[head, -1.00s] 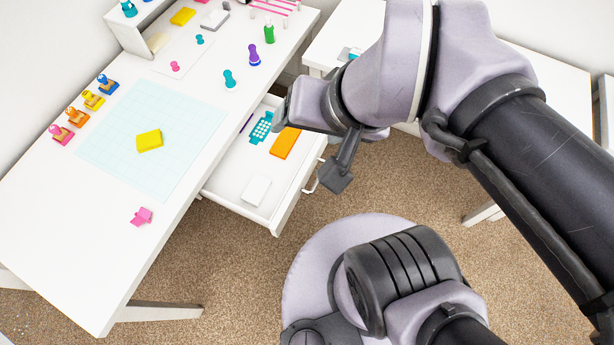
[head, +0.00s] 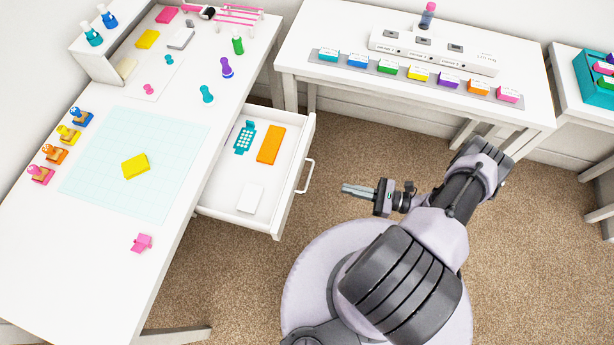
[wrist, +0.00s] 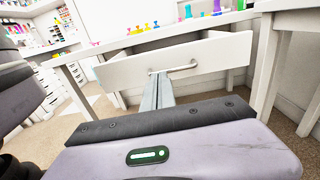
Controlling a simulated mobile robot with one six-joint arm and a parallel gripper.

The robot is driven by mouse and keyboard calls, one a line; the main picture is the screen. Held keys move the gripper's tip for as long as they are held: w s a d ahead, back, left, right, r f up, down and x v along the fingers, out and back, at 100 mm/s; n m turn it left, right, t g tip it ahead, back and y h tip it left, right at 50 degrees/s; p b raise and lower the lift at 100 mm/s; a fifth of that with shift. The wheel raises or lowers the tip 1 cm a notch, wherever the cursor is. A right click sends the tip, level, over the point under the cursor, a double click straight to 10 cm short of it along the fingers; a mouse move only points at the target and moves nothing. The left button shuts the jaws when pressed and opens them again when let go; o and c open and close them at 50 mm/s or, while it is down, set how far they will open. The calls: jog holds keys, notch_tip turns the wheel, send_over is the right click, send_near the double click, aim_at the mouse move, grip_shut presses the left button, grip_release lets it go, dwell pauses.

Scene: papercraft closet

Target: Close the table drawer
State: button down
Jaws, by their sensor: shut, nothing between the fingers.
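The white table drawer (head: 225,207) stands pulled out from the right side of the white table (head: 90,245) in the head view. A teal gadget, an orange block and a white block lie in it. Its pale handle (head: 306,176) sits on the front panel, which also shows in the wrist view (wrist: 215,57). My gripper (head: 345,189) is shut and empty, to the right of the handle and pointing at the drawer front. In the wrist view my fingers (wrist: 157,82) point toward the handle (wrist: 175,68). A gap shows between them in the head view.
A second white table (head: 400,85) with a row of coloured boxes stands behind. A teal crate (head: 592,82) is on another table at the right. The tabletop beside the drawer holds stamps, pegs and a yellow block (head: 135,166). Carpet (head: 355,145) is clear around the gripper.

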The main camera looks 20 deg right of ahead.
aim_at(297, 177)
jog(key=b+x, duration=0.1)
jog(key=x, duration=1.3)
jog(key=shift+a+f, duration=0.1)
jog(key=shift+f, duration=0.05)
